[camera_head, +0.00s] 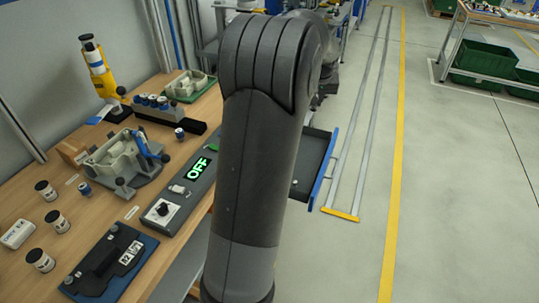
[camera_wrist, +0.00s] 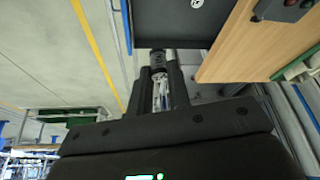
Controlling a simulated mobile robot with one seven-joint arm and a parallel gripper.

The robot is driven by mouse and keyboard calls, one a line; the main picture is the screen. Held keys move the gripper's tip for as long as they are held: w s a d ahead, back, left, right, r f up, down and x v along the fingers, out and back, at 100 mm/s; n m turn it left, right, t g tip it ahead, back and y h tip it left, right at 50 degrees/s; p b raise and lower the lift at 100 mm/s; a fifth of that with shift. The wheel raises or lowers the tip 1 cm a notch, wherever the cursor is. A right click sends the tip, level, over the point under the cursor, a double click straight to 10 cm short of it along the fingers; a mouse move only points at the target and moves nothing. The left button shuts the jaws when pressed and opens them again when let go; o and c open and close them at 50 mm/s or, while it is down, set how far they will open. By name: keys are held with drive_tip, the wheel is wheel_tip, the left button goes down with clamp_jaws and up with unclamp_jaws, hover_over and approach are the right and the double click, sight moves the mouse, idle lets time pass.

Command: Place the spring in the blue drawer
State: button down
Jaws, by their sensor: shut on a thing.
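The drawer with the blue front (camera_head: 325,170) stands pulled out at the right side of the bench, partly hidden by my arm. Its dark inside (camera_wrist: 165,27) fills the top middle of the wrist view, with the blue edge at its left. My gripper (camera_wrist: 159,68) is shut on a small dark cylindrical piece (camera_wrist: 158,58), which I take to be the spring; its coils are not clear. The piece shows against the drawer's near edge in the wrist view, and I cannot tell its height over the drawer. In the head view my gripper is hidden behind my arm.
A small white round thing (camera_wrist: 197,3) lies in the drawer. The floor right of the drawer is clear.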

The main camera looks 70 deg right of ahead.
drive_tip(key=s+a+m, duration=0.2)
drive_tip(key=s+m, duration=0.1)
drive_tip(key=s, duration=0.8)
approach(307, 169)
drive_tip(key=shift+w+d+f+n+g, duration=0.15)
drive_tip(key=shift+w+d+g, duration=0.05)
drive_tip(key=shift+d, duration=0.2)
drive_tip(key=shift+w+d+f+n+g, duration=0.15)
drive_tip(key=shift+w+d+g, duration=0.05)
drive_tip(key=shift+d, duration=0.2)
drive_tip(key=shift+w+f, duration=0.1)
drive_tip(key=shift+f, duration=1.9)
drive_tip(key=shift+f, duration=0.15)
drive_tip(key=c, duration=1.3)
unclamp_jaws()
drive_tip(key=shift+c, duration=0.2)
drive_tip(key=v, duration=1.2)
